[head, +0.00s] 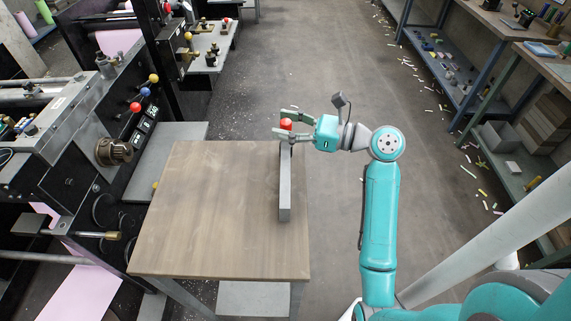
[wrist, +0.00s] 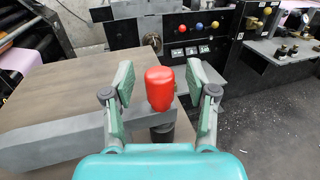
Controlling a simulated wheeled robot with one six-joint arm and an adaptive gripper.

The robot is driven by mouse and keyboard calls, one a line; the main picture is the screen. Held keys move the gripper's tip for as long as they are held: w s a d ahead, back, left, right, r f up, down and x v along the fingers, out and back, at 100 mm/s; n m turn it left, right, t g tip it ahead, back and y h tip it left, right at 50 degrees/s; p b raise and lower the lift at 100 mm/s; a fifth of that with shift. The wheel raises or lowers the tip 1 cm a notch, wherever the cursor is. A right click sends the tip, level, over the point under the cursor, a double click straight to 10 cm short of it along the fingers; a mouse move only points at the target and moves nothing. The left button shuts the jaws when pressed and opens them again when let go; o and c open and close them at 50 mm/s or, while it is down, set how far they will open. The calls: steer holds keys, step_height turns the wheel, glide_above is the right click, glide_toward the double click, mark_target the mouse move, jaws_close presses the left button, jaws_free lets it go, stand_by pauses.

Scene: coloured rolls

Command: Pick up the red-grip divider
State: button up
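The red grip (head: 286,124) of the divider tops a long grey bar (head: 285,190) near the right edge of the wooden table. In the wrist view the red grip (wrist: 160,88) is a rounded knob on a dark stem, and the grey bar (wrist: 60,142) runs off to the left. My gripper (head: 283,122) is at the knob, with one finger on each side. In the wrist view my gripper (wrist: 160,84) is open, with a visible gap between each finger and the knob. The lower part of the stem is partly hidden by my gripper body.
The wooden table (head: 200,220) is otherwise bare. A printing machine (head: 80,130) with coloured knobs stands to its left. Shelves with small parts (head: 440,60) stand at the right. The floor (head: 330,60) behind the table is open, with scraps near the shelves.

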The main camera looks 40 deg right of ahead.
jaws_close()
steer(key=shift+r, duration=0.15)
step_height(320, 180, up, 10)
steer(key=shift+f, duration=0.1)
stand_by(0.4)
steer(key=shift+s, duration=0.1)
